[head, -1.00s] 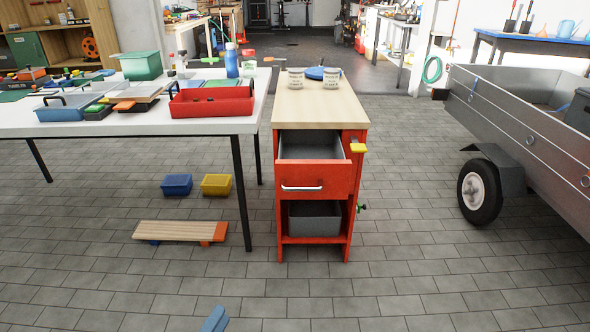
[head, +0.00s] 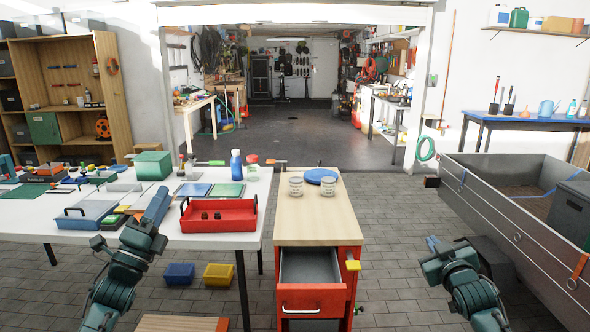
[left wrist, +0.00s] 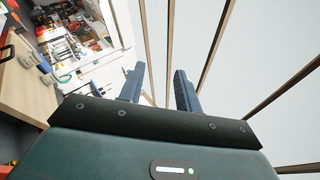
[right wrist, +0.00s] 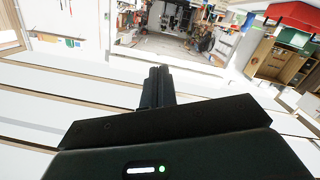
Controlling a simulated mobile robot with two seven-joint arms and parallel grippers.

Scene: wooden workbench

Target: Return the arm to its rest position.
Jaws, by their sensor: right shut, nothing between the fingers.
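My left gripper (head: 160,200) is raised in front of the white table in the head view, pointing up and away. Its two fingers stand apart with nothing between them in the left wrist view (left wrist: 159,88). My right gripper (head: 432,243) is at the right, between the red cabinet and the grey trailer. Its fingers are together and hold nothing in the right wrist view (right wrist: 158,85). Both arms are bent and come up from the bottom of the head view.
A red cabinet (head: 318,225) with a pulled-out drawer (head: 313,299) stands between the arms. Cans (head: 296,188) and a blue disc (head: 321,176) are on its top. A red tray (head: 219,217) sits on the white table (head: 185,240). A grey trailer (head: 500,215) is at right.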

